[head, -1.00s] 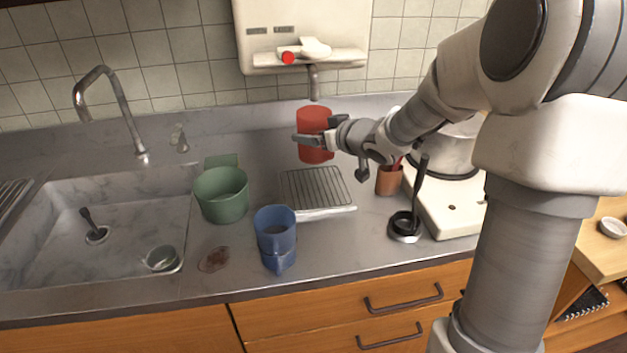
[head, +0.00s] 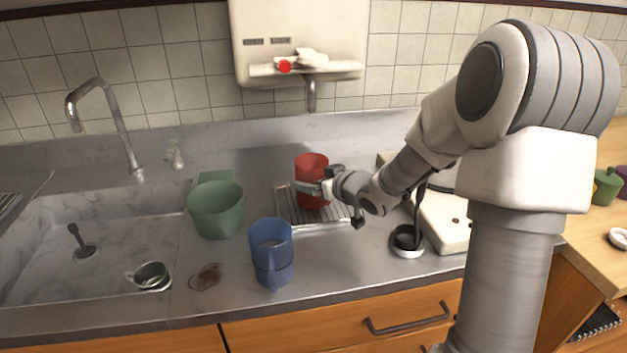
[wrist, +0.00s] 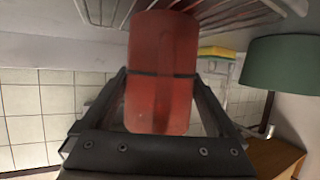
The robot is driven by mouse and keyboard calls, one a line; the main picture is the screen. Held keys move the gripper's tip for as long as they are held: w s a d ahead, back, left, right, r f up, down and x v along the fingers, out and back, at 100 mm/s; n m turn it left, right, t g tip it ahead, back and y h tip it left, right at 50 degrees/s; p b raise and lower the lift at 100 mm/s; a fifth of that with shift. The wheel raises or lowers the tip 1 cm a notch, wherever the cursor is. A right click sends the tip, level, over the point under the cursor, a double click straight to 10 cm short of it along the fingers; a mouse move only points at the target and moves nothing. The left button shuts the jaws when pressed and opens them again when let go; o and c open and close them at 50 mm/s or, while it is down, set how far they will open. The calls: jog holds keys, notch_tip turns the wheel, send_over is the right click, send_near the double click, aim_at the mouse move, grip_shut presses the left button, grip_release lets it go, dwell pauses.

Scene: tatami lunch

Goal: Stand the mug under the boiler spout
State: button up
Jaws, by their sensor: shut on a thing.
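The red mug (head: 311,166) is upright in my gripper (head: 311,189) at the drip rack (head: 284,210). I cannot tell whether its base touches the rack. In the wrist view, the red mug (wrist: 162,50) fills the space between the two fingers of my gripper (wrist: 161,88), which is shut on it. The boiler (head: 297,30) hangs on the tiled wall. Its spout (head: 311,97) points down behind the mug and above it. The mug stands nearer to me than the spout. My gripper hides part of the mug's right side.
A green container (head: 216,212) stands left of the rack. A blue cup (head: 271,250) stands in front, near the counter edge. A black round item (head: 407,240) and a white stove (head: 445,225) are at the right. The sink (head: 70,245) lies left.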

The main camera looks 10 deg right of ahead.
jog(key=o, duration=1.1)
jog(key=shift+f, duration=0.1)
jog(key=shift+r, duration=0.25)
jog(key=shift+p+v, duration=2.05)
jog(key=shift+v, duration=3.95)
